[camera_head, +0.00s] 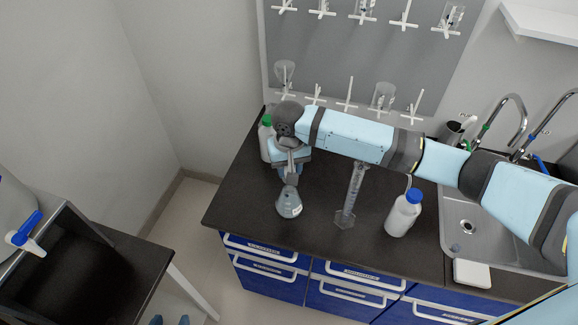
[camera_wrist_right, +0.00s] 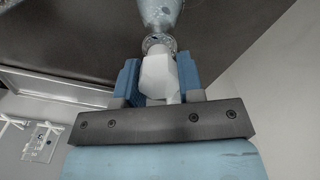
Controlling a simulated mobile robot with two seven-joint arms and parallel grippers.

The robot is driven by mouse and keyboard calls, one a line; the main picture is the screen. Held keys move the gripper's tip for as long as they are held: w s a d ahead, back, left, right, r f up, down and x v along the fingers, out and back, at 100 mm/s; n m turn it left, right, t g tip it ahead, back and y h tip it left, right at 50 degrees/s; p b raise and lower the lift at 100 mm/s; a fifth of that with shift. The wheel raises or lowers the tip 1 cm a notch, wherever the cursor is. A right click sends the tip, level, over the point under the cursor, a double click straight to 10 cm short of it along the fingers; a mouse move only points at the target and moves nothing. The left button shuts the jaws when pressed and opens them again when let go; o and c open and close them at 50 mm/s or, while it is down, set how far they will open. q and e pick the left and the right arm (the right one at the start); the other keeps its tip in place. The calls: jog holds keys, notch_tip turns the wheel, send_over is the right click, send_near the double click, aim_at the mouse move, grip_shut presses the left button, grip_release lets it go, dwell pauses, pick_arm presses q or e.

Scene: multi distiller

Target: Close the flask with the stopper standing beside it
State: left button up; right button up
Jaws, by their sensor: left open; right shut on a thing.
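The flask (camera_head: 289,205) is a grey-blue conical vessel standing upright on the dark bench. Its body also shows at the top of the right wrist view (camera_wrist_right: 160,10). My right gripper (camera_wrist_right: 158,82) is shut on the pale stopper (camera_wrist_right: 157,72), between its two blue fingers. The stopper is in line with the flask's neck and overlaps its rim in the right wrist view; I cannot tell whether it is seated. In the head view my right gripper is above the flask. Only the blue fingertips of my left gripper (camera_head: 170,320) show, apart and empty, at the bottom edge.
A graduated cylinder (camera_head: 351,195) and a white bottle with a blue cap (camera_head: 403,213) stand right of the flask. A green-capped bottle (camera_head: 266,140) stands behind left. The sink (camera_head: 470,235) is right. Bench (camera_head: 245,215) left of the flask is clear.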

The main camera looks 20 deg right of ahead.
jog(key=shift+f, duration=0.85)
jog(key=o, duration=1)
jog(key=shift+r, duration=0.4)
notch_tip(320, 180, up, 13)
jog(key=shift+b, duration=0.85)
